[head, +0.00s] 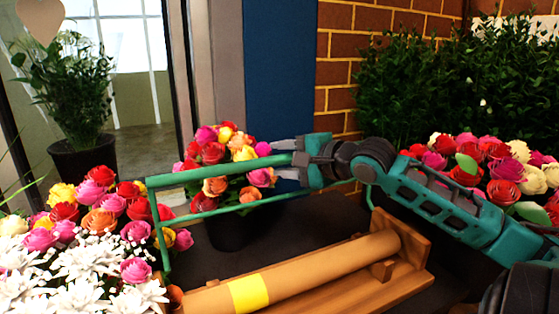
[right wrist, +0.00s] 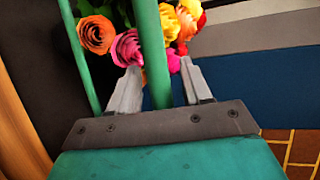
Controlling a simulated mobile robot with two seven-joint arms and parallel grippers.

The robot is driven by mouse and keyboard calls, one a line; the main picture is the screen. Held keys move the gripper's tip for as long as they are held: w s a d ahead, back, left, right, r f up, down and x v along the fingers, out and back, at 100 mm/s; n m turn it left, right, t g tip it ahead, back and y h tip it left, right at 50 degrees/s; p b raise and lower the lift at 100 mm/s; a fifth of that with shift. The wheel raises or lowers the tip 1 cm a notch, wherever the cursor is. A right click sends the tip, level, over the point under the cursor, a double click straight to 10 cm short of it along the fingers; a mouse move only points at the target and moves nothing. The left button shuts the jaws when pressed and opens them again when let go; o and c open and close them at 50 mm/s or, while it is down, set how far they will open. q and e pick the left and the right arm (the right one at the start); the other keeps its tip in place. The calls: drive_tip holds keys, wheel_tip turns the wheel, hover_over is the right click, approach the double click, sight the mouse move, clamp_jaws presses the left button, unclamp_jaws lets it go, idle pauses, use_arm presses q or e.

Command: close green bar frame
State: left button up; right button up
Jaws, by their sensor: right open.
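The green bar frame (head: 212,171) stands raised above the wooden roll stand (head: 412,262), with a long top bar, a thinner bar below it and a post at the left. My right gripper (head: 279,159) is at the right part of the top bar, its jaws open with one finger on each side. In the right wrist view the bar (right wrist: 149,35) runs between the two fingers (right wrist: 160,70), with gaps visible. The frame's right end is hidden behind my right gripper and arm. My left gripper is not in view.
A brown paper roll (head: 330,270) with a yellow band lies in the stand. A potted rose bouquet (head: 213,158) stands just behind the frame. Roses and white flowers (head: 75,262) crowd the left; more roses (head: 480,160) and a green hedge (head: 430,90) are at the right.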

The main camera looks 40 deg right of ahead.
drive_tip(key=shift+w+f, duration=0.2)
drive_tip(key=shift+w, duration=0.45)
drive_tip(key=shift+c, duration=0.2)
clamp_jaws()
